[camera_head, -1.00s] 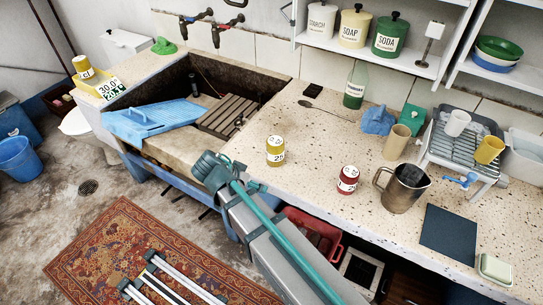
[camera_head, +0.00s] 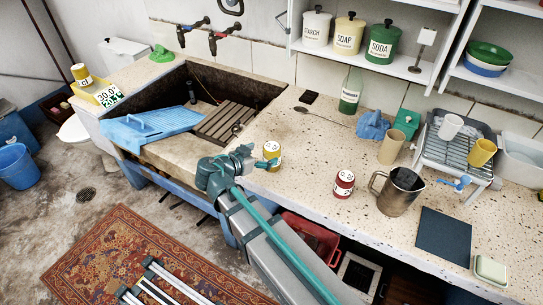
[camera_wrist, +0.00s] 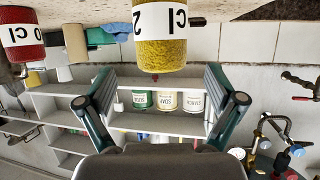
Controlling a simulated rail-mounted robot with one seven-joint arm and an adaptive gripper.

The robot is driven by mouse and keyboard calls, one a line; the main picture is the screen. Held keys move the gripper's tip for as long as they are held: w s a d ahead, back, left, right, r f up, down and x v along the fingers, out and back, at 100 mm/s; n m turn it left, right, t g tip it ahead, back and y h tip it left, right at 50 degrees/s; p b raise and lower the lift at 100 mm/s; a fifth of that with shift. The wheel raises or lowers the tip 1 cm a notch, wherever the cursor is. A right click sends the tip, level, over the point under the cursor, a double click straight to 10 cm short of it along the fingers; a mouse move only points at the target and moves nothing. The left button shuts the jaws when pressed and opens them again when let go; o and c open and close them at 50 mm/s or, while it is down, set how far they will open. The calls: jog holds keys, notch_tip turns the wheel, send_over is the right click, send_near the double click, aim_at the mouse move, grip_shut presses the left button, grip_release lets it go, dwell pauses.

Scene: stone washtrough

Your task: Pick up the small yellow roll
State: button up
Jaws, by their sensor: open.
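A small yellow roll (camera_head: 275,150) with a white label stands upright on the speckled counter, right of the trough. It also shows in the upside-down wrist view (camera_wrist: 160,50), large and between the lines of my two fingers. Another yellow roll (camera_head: 80,71) stands on the yellow scale at the far left. My gripper (camera_head: 266,161) is level and low at the counter's front edge, pointing right at the nearer roll, which it partly hides. In the wrist view my gripper (camera_wrist: 160,75) has its fingers spread and holds nothing. Whether the fingertips reach beside the roll I cannot tell.
A red roll (camera_head: 344,183) stands right of the yellow one, with a metal jug (camera_head: 398,192) beyond it. A beige cup (camera_head: 392,146) and a dish rack (camera_head: 455,150) are farther right. The stone trough (camera_head: 245,98) lies left. Counter behind the yellow roll is clear.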

aim_at(272, 151)
jog(key=shift+p+x, duration=1.15)
jog(key=shift+x, duration=1.7)
jog(key=shift+a+f, duration=0.1)
jog(key=c, duration=1.6)
